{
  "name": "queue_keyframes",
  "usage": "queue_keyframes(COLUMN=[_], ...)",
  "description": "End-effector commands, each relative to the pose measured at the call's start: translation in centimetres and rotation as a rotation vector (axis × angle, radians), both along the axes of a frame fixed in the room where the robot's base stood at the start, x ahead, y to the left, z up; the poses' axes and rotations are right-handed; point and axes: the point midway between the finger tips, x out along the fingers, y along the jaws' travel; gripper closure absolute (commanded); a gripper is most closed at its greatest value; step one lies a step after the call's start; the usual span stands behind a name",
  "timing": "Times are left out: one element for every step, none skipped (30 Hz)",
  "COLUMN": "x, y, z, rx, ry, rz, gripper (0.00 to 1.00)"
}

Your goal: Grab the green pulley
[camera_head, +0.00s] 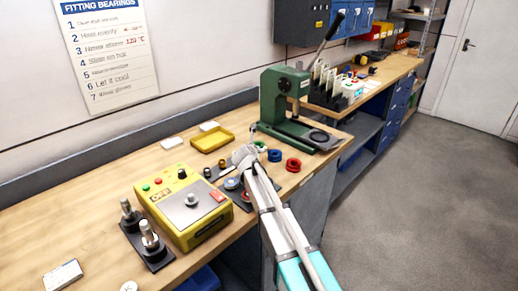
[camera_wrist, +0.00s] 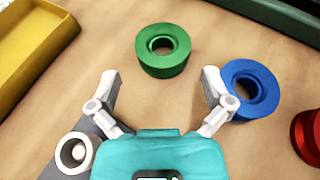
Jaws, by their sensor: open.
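The green pulley (camera_wrist: 162,50) lies flat on the wooden bench top in the wrist view, a ring with a dark central hole. My gripper (camera_wrist: 157,80) is open and empty, its fingers spread to either side just short of the pulley. The pulley sits ahead of the gap between the fingertips. In the head view, my gripper (camera_head: 245,155) is over the bench and the green pulley (camera_head: 260,145) shows just beyond it, partly hidden.
A blue pulley (camera_wrist: 250,90) is close beside my right fingertip, and a red pulley (camera_wrist: 308,135) lies farther right. A yellow tray (camera_wrist: 30,55) is at the left. A green press (camera_head: 283,95) stands behind, and a yellow heater box (camera_head: 185,205) sits front left.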

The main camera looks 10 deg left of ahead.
Motion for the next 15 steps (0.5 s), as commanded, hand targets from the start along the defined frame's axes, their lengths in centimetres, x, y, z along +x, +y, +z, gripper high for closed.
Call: queue_keyframes(x=[0.0,0.0,0.0,0.1,0.1,0.3,0.5,0.7,1.0,1.3,1.6,2.0,2.4,2.7,3.2], y=[0.0,0.0,0.0,-0.1,-0.1,-0.1,-0.1,-0.2,-0.2,-0.3,-0.3,-0.4,-0.4,-0.5,-0.6], z=[0.0,0.0,0.0,0.0,-0.1,-0.1,-0.2,-0.3,-0.4,-0.5,-0.7,-0.9,-1.0,-1.1,-1.3], rx=[0.000,0.000,0.000,0.000,0.000,0.001,0.001,0.001,0.000,0.000,0.000,0.000,0.000,0.000,0.000], ry=[0.000,0.000,0.000,0.000,0.000,0.000,0.000,0.000,0.000,0.000,0.000,0.000,0.000,0.000,0.001], rz=[0.000,0.000,-0.001,-0.001,-0.001,-0.001,-0.001,-0.001,-0.002,-0.002,-0.002,-0.002,-0.002,-0.002,-0.002], gripper=[0.00,0.00,0.00,0.00,0.00,0.00,0.00,0.00,0.00,0.00,0.00,0.00,0.00,0.00,0.00])
